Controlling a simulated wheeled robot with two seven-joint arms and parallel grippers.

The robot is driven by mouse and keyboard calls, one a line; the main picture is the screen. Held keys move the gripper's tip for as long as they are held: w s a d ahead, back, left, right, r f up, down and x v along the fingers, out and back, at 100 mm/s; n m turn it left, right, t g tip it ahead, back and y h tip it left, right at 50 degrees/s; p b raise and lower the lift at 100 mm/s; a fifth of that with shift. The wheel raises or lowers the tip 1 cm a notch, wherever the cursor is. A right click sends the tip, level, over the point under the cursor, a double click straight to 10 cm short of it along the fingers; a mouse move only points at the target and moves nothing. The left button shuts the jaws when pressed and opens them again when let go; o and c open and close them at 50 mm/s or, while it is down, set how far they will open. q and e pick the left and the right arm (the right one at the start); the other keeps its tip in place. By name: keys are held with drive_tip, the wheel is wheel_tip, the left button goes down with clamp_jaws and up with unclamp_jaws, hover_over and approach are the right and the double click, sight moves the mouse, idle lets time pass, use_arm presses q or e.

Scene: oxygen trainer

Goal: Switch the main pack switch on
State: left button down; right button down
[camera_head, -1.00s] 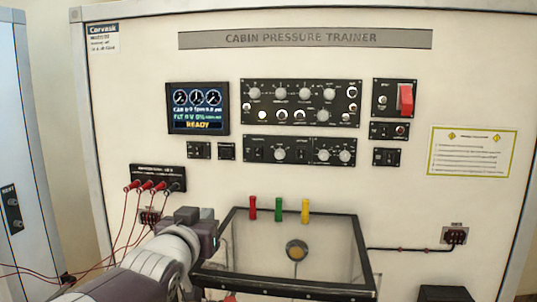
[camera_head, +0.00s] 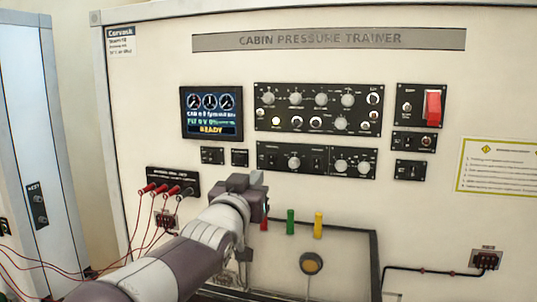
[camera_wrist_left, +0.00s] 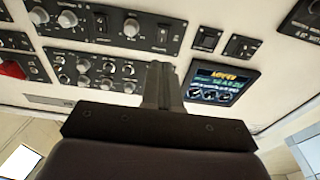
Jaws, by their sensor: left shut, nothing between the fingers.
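The labels are too small to read, so I cannot tell which switch is the main pack switch. The upper control panel (camera_head: 317,108) holds several knobs and toggles. Below it, a narrower panel (camera_head: 305,160) holds knobs and small dark switches; it also shows upside down at the top of the left wrist view (camera_wrist_left: 110,26). My left gripper (camera_head: 262,197) is in front of the trainer, below the narrower panel and apart from it as far as I can tell. Its fingers (camera_wrist_left: 163,85) are shut and empty in the left wrist view. My right gripper is not in view.
The display (camera_head: 211,113) reads READY. A red guarded switch (camera_head: 433,107) is at the upper right. Red, green (camera_head: 290,221) and yellow (camera_head: 318,224) handles stand by a framed box below. Red cables hang from a jack strip (camera_head: 172,182) at left.

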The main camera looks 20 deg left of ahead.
sight(271, 157)
use_arm(q)
drive_tip(key=w+p, duration=0.1)
drive_tip(key=w, duration=0.2)
drive_tip(key=w+r+p, duration=0.1)
drive_tip(key=w+p, duration=0.1)
drive_tip(key=w, duration=0.1)
drive_tip(key=w+p, duration=0.1)
drive_tip(key=w, duration=0.2)
drive_tip(key=shift+r, duration=0.15)
drive_tip(key=shift+w+p, duration=0.2)
drive_tip(key=shift+p, duration=0.1)
